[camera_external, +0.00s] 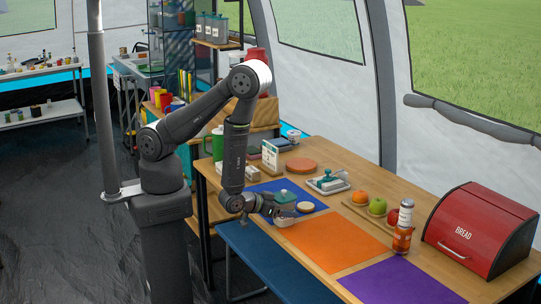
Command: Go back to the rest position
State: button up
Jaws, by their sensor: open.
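My gripper (292,212) is open, low over the front edge of the table (440,278), above the border of the blue mat (266,190) and the orange mat (335,243). A small pale round item (284,222) shows just under the fingers; I cannot tell whether they touch it. A green-topped item (285,196) and a round tan piece (306,207) lie on the blue mat just beyond the gripper. My arm rises from its base at the left and bends down to the table.
A red bread box (480,229) stands at the right, with a bottle (403,228) beside it. A purple mat (397,282) is bare.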

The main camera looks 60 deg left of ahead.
aim_at(282, 197)
jog(key=shift+w, duration=0.25)
notch_tip(282, 197, up, 4)
jog(key=shift+f, duration=0.2)
jog(key=shift+s+d+r, duration=0.15)
jog(key=shift+s+r, duration=0.05)
jog(key=shift+r, duration=0.1)
jog(key=shift+s+d+r, duration=0.25)
jog(key=shift+s+r, duration=0.15)
jog(key=shift+s, duration=0.25)
jog(key=shift+w+a+f, duration=0.2)
jog(key=shift+w+f, duration=0.05)
jog(key=shift+w, duration=0.1)
jog(key=f, duration=0.2)
jog(key=w+f, duration=0.1)
jog(key=f, duration=0.1)
jog(key=shift+a, duration=0.2)
jog(key=shift+s+f, duration=0.3)
jog(key=shift+v, duration=2.65)
